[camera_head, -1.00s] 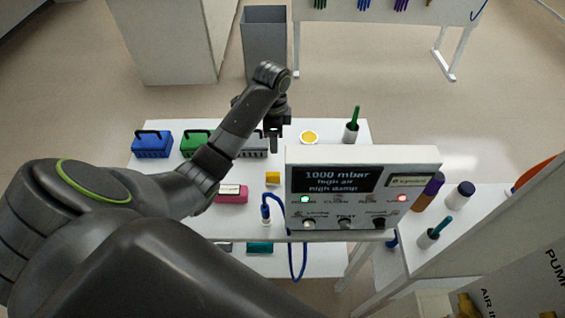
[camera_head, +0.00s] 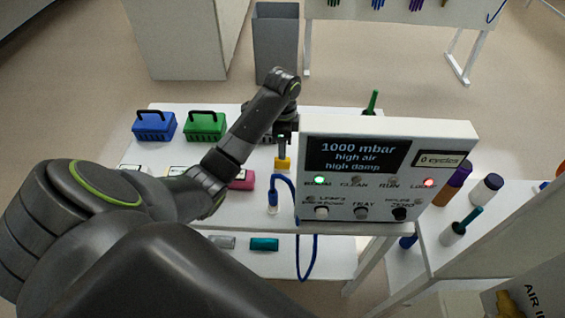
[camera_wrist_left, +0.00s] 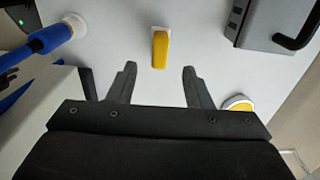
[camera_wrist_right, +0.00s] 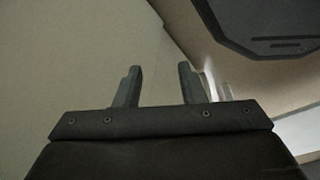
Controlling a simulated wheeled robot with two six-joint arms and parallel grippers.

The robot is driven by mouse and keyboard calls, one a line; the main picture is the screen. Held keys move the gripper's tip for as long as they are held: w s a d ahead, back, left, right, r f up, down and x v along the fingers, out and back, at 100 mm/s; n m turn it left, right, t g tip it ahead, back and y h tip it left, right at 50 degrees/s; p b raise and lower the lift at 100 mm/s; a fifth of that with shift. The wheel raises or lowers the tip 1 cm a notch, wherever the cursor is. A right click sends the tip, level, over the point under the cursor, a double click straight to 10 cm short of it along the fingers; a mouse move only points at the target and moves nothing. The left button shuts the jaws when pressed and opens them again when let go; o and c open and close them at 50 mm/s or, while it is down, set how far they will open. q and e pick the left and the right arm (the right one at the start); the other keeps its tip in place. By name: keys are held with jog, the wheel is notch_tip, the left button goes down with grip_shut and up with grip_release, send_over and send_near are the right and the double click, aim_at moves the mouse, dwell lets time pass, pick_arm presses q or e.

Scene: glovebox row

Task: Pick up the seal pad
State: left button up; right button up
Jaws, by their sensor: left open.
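A small yellow block with a pale end (camera_head: 283,163) lies on the white table; it also shows in the left wrist view (camera_wrist_left: 160,48). It seems to be the seal pad, though no label shows. My left gripper (camera_head: 283,150) is open above it. In the left wrist view the two fingers (camera_wrist_left: 160,68) stand apart, with the block centred just beyond their tips and nothing between them. A round white dish with yellow inside (camera_wrist_left: 238,103) lies beside the right finger. My right gripper (camera_wrist_right: 158,84) is open and empty, away from the table; the head view does not show it.
A control panel (camera_head: 385,165) stands close right of my left gripper and hides table behind it. A blue hose (camera_head: 285,180) with a nozzle is near the block. Blue (camera_head: 154,126) and green (camera_head: 204,126) baskets stand at the back left. A grey basket (camera_wrist_left: 270,28) is close by.

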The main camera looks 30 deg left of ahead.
aim_at(282, 164)
pick_arm(q)
jog(key=shift+f+b, duration=1.3)
jog(key=shift+f, duration=0.5)
jog(key=shift+s+f, duration=0.1)
jog(key=shift+f, duration=0.25)
notch_tip(282, 164, down, 2)
jog(key=shift+f+p, duration=0.15)
jog(key=shift+p, duration=0.2)
jog(key=shift+f, duration=0.4)
grip_shut()
